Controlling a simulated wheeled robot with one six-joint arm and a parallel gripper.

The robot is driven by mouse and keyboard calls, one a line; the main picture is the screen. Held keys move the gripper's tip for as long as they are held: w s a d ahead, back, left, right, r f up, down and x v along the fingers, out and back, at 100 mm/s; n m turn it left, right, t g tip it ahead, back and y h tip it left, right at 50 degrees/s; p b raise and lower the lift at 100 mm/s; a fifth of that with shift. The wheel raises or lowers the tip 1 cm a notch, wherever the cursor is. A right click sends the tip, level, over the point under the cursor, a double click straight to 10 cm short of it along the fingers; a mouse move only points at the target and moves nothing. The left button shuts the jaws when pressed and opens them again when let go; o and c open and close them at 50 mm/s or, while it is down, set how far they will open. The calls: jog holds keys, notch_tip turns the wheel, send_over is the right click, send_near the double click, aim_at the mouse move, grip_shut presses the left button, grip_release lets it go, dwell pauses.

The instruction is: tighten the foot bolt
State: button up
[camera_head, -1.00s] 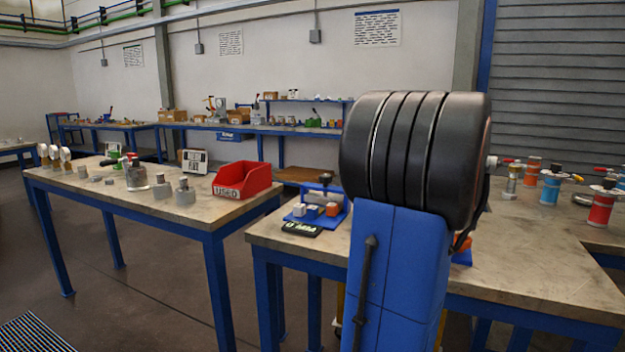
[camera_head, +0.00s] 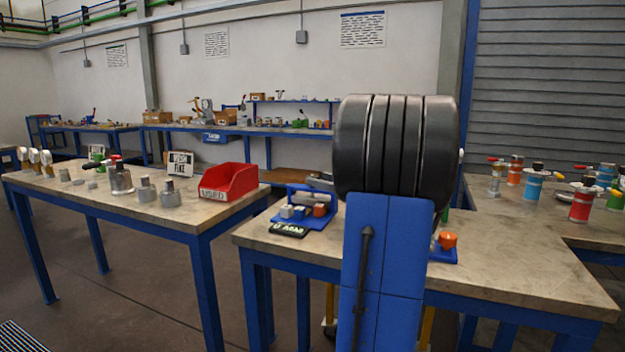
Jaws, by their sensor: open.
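Several flanged vessels stand on the right part of the near bench: a red one (camera_head: 582,205), a blue one (camera_head: 533,187), an orange one (camera_head: 515,172) and a silver one with a red handle (camera_head: 495,182). They are upright and small in the picture. I cannot make out which bolt is the foot bolt. My own arm, a blue link with a black ribbed drum, fills the middle of the view and hides part of the bench behind it. My gripper cannot be made out; the arm blocks that area.
The near bench (camera_head: 500,270) carries a blue stand (camera_head: 290,222) with small blocks and a dark display (camera_head: 289,230). An orange piece (camera_head: 447,240) sits right of my arm. The left bench (camera_head: 120,200) holds a red bin (camera_head: 229,181) and metal parts. Floor shows between the benches.

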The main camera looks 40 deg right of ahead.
aim_at(312, 176)
jog(key=shift+w+a, duration=0.2)
jog(key=shift+w, duration=1.9)
jog(key=c, duration=1.1)
